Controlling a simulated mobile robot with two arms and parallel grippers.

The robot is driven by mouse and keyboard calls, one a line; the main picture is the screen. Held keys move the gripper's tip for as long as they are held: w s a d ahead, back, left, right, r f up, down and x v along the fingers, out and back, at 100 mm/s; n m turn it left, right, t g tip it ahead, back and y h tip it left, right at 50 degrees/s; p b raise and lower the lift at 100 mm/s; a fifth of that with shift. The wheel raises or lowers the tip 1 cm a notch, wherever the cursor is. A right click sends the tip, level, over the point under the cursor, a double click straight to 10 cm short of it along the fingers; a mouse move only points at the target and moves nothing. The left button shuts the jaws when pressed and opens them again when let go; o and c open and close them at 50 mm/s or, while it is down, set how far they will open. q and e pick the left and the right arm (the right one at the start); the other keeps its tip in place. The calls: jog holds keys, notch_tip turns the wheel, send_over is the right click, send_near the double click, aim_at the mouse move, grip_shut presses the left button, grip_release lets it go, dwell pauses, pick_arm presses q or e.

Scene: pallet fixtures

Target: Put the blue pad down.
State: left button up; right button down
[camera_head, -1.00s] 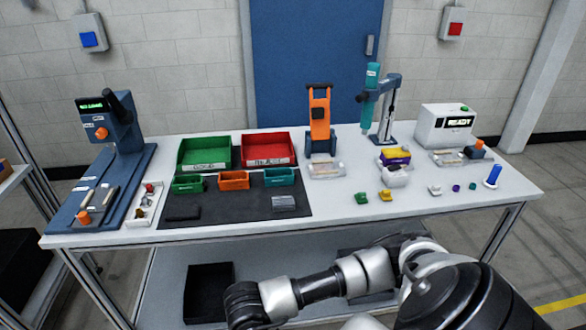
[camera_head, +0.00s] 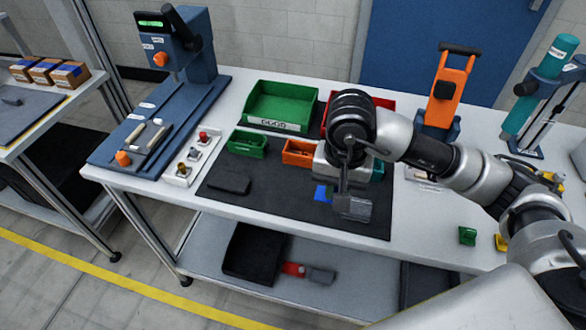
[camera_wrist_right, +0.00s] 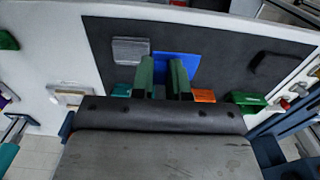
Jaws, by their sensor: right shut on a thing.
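The blue pad (camera_head: 322,194) shows beside my right gripper's fingers, over the front of the dark mat (camera_head: 280,212). In the right wrist view the blue pad (camera_wrist_right: 188,62) lies at and beyond the tips of the green fingers. My right gripper (camera_head: 342,190) is shut on the pad; it also shows in the wrist view (camera_wrist_right: 163,72). I cannot tell whether the pad touches the mat. A grey block (camera_head: 354,208) lies on the mat close to the fingers. My left gripper is not in view.
A dark flat piece (camera_head: 229,181) lies at the mat's left. The mat's front left is clear.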

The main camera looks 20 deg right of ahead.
aim_at(297, 199)
jog(key=w+a+f+p, duration=0.1)
jog(key=w, duration=0.1)
jog(key=w+a+f+p, duration=0.1)
jog(key=w+f, duration=0.1)
jog(key=w+a+f, duration=0.1)
jog(key=w, duration=0.2)
jog(key=shift+a+f+p, duration=0.2)
jog(key=shift+f+p, duration=0.2)
jog(key=shift+w+a+f, duration=0.3)
jog(key=shift+w+f, duration=0.15)
jog(key=shift+w, duration=0.15)
jog(key=shift+w+a+f, duration=0.3)
jog(key=shift+w+f, duration=0.1)
jog(key=shift+w, duration=0.2)
jog(key=shift+f+p, duration=0.35)
jog(key=shift+p, duration=0.1)
notch_tip(297, 199, down, 3)
jog(key=shift+d+f+p, duration=0.1)
jog(key=shift+p, duration=0.5)
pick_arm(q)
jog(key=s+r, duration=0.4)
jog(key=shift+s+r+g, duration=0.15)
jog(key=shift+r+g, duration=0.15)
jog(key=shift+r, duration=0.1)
pick_arm(e)
jog(key=shift+f, duration=0.1)
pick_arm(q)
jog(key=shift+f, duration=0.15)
pick_arm(e)
jog(key=shift+f, duration=0.1)
